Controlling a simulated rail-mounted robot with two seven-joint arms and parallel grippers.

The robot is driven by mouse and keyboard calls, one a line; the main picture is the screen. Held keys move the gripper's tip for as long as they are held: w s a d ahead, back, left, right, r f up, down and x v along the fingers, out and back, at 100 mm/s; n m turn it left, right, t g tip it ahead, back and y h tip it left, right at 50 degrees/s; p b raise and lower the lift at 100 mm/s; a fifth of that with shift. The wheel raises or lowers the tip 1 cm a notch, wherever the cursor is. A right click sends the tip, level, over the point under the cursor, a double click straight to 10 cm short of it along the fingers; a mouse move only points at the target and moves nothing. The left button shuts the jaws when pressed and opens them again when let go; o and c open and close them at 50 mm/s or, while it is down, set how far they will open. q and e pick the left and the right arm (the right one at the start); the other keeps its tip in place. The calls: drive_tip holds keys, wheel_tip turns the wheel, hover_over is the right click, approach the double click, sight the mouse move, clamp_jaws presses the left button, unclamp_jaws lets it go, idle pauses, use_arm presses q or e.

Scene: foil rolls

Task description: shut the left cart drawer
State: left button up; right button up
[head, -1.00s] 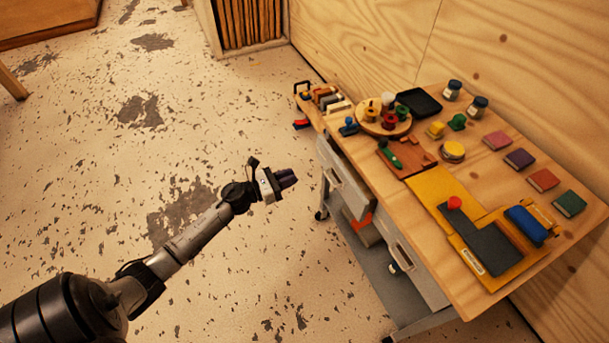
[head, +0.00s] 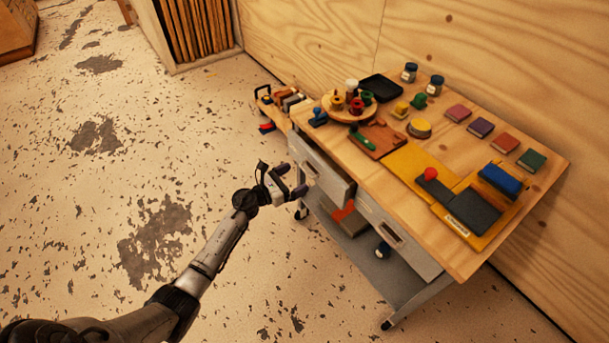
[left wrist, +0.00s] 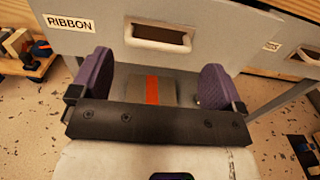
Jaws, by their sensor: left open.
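The left cart drawer (head: 324,176) is grey and stands out from under the wooden cart top, partly open. In the left wrist view its front (left wrist: 105,47) bears a RIBBON label and a pale handle (left wrist: 158,36) with a dark recess. My left gripper (head: 293,181) is open and empty, just in front of the drawer front. In the left wrist view its two purple fingers (left wrist: 155,85) lie below the handle, to either side of it. I cannot tell whether they touch the drawer. My right gripper is not in view.
The right drawer (head: 398,238) sits beside it, looking closed. The cart top (head: 455,150) carries spools, a black tray, jars, coloured blocks and a yellow board. A lower shelf (head: 375,262) holds an orange-banded box. A small side tray (head: 270,108) adjoins the left end. Floor in front is clear.

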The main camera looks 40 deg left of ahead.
sight(306, 171)
use_arm(q)
drive_tip(key=b+x, duration=0.1)
drive_tip(key=x, duration=0.3)
drive_tip(key=shift+w+d+r, duration=0.1)
drive_tip(key=shift+w+d, duration=0.05)
drive_tip(key=shift+w, duration=0.3)
drive_tip(key=shift+c, duration=0.4)
